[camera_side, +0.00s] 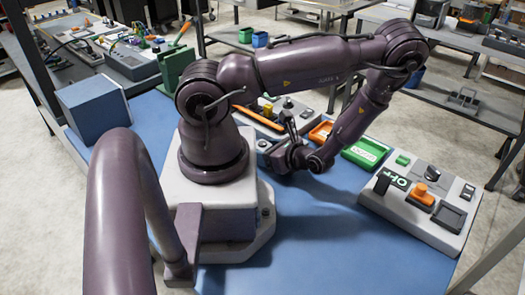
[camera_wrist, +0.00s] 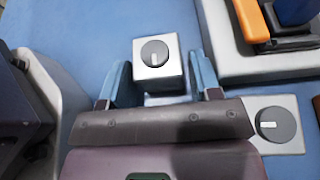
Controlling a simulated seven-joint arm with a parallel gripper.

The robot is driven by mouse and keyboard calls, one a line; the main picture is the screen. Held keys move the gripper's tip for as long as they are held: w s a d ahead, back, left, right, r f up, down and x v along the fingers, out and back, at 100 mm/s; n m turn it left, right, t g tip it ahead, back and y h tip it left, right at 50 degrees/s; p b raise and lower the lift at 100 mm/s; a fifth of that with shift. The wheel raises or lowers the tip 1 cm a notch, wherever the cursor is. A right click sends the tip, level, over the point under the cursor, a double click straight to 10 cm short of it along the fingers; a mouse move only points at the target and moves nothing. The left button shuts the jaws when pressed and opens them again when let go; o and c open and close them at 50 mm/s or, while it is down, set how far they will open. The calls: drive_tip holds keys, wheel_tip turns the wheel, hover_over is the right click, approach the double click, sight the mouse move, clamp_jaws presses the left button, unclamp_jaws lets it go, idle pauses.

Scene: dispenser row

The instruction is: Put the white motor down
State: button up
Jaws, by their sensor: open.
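A white motor (camera_wrist: 145,76), a small white block with a dark grey round knob on its face, sits on the blue table top in the wrist view. My gripper (camera_wrist: 160,62) is open, with one blue finger on each side of this block and gaps showing between. A second, similar white block with a grey knob (camera_wrist: 292,139) lies to the right, outside the right finger and partly covered by the gripper body. In the side view my gripper (camera_side: 284,146) is low over the table, and its fingers are too small to make out clearly.
A grey panel with an orange part (camera_wrist: 252,22) is close at upper right of the wrist view. In the side view an orange tray (camera_side: 320,131) and a green tray (camera_side: 379,147) lie right of my gripper, with a control panel (camera_side: 446,228) beyond. The front table is clear.

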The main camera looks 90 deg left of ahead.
drive_tip(key=c, duration=0.9)
drive_tip(key=shift+r, duration=0.1)
drive_tip(key=shift+c, duration=0.2)
